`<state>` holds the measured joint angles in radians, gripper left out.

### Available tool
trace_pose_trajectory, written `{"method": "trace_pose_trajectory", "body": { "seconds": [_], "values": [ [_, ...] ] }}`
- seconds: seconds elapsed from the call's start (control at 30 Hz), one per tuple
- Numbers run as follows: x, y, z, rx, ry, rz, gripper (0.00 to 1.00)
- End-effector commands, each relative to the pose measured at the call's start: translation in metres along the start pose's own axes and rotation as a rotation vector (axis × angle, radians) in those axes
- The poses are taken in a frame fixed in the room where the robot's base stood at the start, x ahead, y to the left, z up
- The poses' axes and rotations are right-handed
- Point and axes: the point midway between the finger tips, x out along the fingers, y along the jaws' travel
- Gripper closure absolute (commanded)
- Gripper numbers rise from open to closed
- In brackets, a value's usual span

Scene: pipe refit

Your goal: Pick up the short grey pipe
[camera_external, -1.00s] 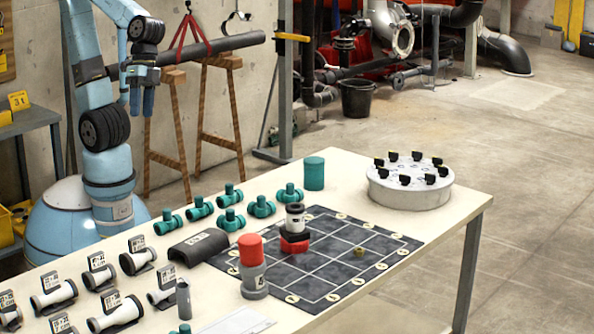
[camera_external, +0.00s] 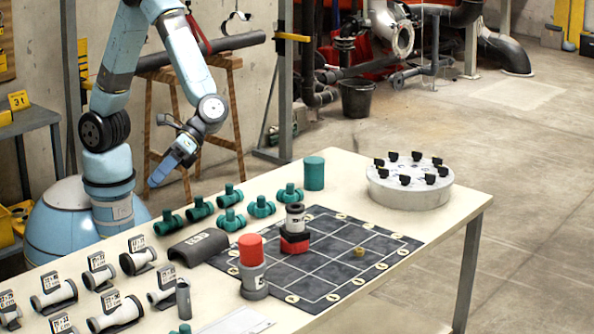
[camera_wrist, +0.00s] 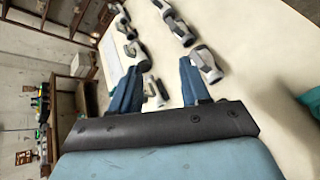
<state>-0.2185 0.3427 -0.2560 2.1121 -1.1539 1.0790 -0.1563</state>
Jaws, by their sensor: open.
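A short grey pipe (camera_external: 183,299) stands upright near the front edge of the table, beside the labelled pipe pieces. My gripper (camera_external: 158,178) is in the air beyond the table's far left edge, well away from that pipe and pointing down to the left. In the wrist view my gripper (camera_wrist: 159,68) shows two blue fingers spread apart with nothing held between them. Small grey pieces appear beyond the fingers there; I cannot tell which of them is the short grey pipe.
On the table (camera_external: 420,225) are several green fittings (camera_external: 231,220), a dark half-shell (camera_external: 198,247), several labelled pipes (camera_external: 53,297), a red-topped grey cylinder (camera_external: 252,275), a gridded mat (camera_external: 335,270) and a round grey stand (camera_external: 410,190). A long pipe on trestles (camera_external: 235,42) stands behind.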

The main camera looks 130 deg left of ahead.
Motion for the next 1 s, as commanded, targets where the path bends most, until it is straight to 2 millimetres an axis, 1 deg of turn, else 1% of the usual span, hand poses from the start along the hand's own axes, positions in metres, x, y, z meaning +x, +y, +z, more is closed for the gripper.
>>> {"method": "trace_pose_trajectory", "body": {
  "seconds": [0.03, 0.27, 0.4, 0.47, 0.5, 0.7, 0.83, 0.9, 1.0],
  "values": [
    [0.007, 0.004, -0.013, -0.045, -0.027, 0.028, 0.54],
    [0.033, 0.026, -0.065, -0.245, -0.145, 0.174, 0.54],
    [0.047, 0.036, -0.100, -0.371, -0.212, 0.267, 0.54],
    [0.052, 0.040, -0.115, -0.425, -0.241, 0.309, 0.54],
    [0.056, 0.042, -0.126, -0.461, -0.259, 0.337, 0.54],
    [0.071, 0.047, -0.177, -0.630, -0.341, 0.468, 0.54],
    [0.077, 0.048, -0.200, -0.701, -0.375, 0.528, 0.54],
    [0.079, 0.048, -0.207, -0.724, -0.385, 0.548, 0.54],
    [0.081, 0.049, -0.212, -0.740, -0.393, 0.562, 0.54]
  ]
}}
